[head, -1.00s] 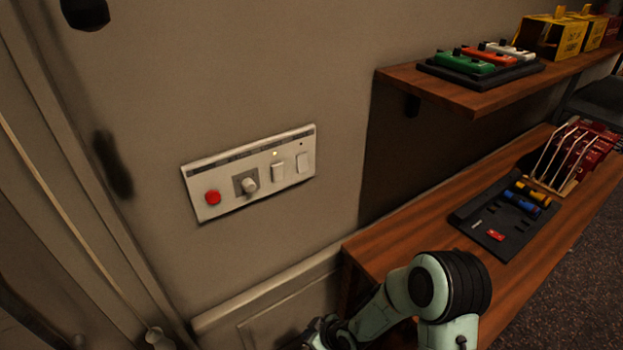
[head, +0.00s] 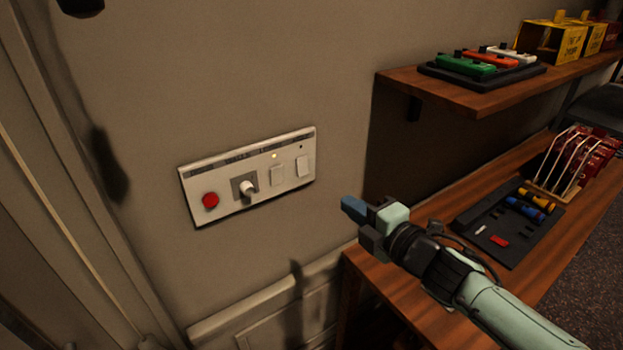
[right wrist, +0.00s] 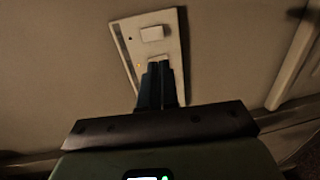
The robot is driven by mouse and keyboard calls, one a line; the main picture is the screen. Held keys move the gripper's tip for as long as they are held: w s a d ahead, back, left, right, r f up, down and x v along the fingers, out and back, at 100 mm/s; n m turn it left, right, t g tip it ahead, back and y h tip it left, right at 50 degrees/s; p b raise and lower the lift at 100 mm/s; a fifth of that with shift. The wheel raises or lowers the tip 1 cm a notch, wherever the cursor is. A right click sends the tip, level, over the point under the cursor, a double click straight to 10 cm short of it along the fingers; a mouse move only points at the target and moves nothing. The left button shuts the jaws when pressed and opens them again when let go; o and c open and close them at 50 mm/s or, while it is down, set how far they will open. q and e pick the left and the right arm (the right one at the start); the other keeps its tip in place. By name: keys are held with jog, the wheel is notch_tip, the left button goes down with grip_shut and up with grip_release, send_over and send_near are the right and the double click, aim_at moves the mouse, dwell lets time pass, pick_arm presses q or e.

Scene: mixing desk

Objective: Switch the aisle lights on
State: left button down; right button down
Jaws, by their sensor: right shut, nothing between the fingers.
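A white wall panel (head: 262,196) carries a red button (head: 210,200), a knob (head: 247,188) and two white rocker switches, a left one (head: 278,175) and a right one (head: 303,167). A small lamp (head: 275,156) above the left switch glows yellow; the one above the right switch is dark. The label strip is too small to read. My right gripper (head: 352,208) is shut and empty, right of the panel and apart from it in the head view. In the right wrist view its fingers (right wrist: 161,85) point at the panel (right wrist: 172,28) and partly cover one switch. My left gripper is not in view.
A wooden bench (head: 390,262) to the right holds a black tray (head: 470,220) and a rack (head: 580,160). A wooden shelf (head: 480,105) above it holds coloured boxes (head: 465,65). The wall around the panel is clear.

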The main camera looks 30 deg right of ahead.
jog(key=b, duration=0.2)
send_near(303, 175)
jog(key=w, duration=0.5)
jog(key=shift+w+f, duration=0.2)
jog(key=shift+w, duration=0.05)
jog(key=shift+w+a, duration=0.1)
jog(key=shift+w, duration=0.6)
jog(key=shift+w+f, duration=0.1)
jog(key=shift+w, duration=0.05)
jog(key=shift+a+f+b, duration=0.1)
jog(key=shift+b, duration=0.2)
